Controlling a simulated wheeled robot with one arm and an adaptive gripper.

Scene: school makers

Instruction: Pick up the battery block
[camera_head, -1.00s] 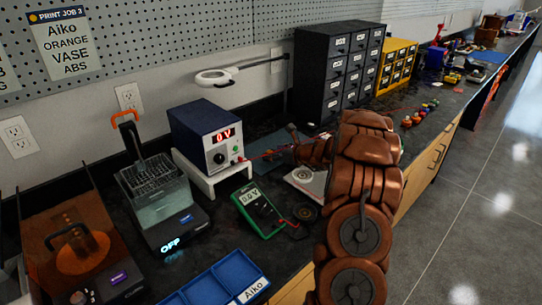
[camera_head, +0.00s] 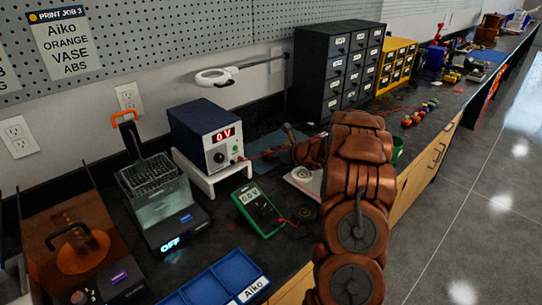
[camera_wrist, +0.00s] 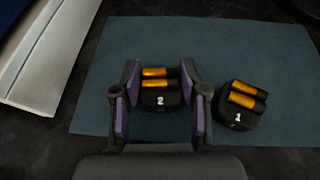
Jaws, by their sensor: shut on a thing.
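In the wrist view, my gripper (camera_wrist: 160,95) has its purple-padded fingers on either side of a black battery block marked 2 (camera_wrist: 160,101), and it is shut on it. The block carries two orange-and-black cells. A second battery block, marked 1 (camera_wrist: 237,119), stands to the right on the blue-grey mat (camera_wrist: 225,45), apart from my gripper. I cannot tell whether block 2 still touches the mat. In the head view, my arm hides most of the gripper and both blocks.
A power supply (camera_head: 221,157) reading 0 V stands on a white stand, left of my arm. A green multimeter (camera_head: 249,211) lies in front of it. Drawer cabinets (camera_head: 311,77) stand behind. Red leads run across the bench. A blue tray (camera_head: 207,286) lies at the front.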

